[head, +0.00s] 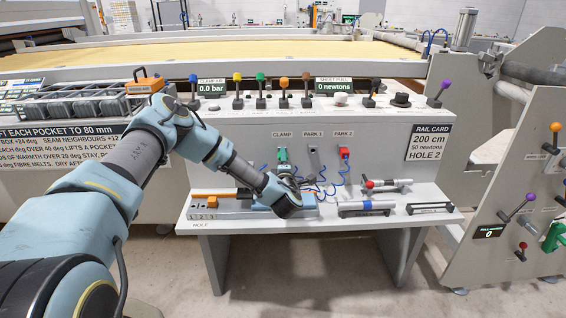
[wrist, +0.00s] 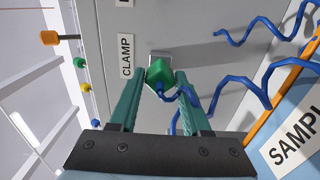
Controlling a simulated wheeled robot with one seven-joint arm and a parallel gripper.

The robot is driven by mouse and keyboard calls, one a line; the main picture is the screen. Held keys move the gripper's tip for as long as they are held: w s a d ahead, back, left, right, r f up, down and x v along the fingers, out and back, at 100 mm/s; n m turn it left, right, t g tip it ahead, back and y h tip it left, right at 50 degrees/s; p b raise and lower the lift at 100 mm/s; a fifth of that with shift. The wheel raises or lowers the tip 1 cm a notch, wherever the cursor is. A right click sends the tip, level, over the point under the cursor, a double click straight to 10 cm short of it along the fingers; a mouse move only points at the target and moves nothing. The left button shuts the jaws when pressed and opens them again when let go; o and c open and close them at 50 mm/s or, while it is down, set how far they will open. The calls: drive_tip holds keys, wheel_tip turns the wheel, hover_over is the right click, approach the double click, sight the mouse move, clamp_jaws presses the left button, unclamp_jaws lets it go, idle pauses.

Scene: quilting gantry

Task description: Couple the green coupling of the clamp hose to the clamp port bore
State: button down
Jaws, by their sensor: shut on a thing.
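The green coupling (wrist: 160,75) of the clamp hose is between the fingertips of my gripper (wrist: 158,82) in the wrist view. My gripper is shut on it. The coupling is right in front of the metal clamp port plate (wrist: 160,55), beside the CLAMP label (wrist: 126,56). The port bore is hidden behind the coupling, so I cannot tell whether the coupling is seated in it. The blue hose (wrist: 185,92) trails from the coupling. In the head view the green coupling (head: 282,154) shows below the CLAMP label, with my arm in front and below.
PARK 1 (head: 313,155) is a grey port to the right, and a red coupling (head: 344,152) sits at PARK 2. Blue coiled hoses (head: 325,185) hang near my gripper. Levers line the panel top.

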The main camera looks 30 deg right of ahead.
drive_tip(key=shift+w+d+b, duration=0.25)
drive_tip(key=shift+w+b, duration=0.05)
drive_tip(key=shift+w, duration=0.2)
drive_tip(key=shift+c, duration=1.4)
unclamp_jaws()
drive_tip(key=b+v, duration=0.2)
drive_tip(key=v, duration=0.8)
drive_tip(key=shift+s+a, duration=0.2)
drive_tip(key=shift+s, duration=0.15)
drive_tip(key=shift+r, duration=0.1)
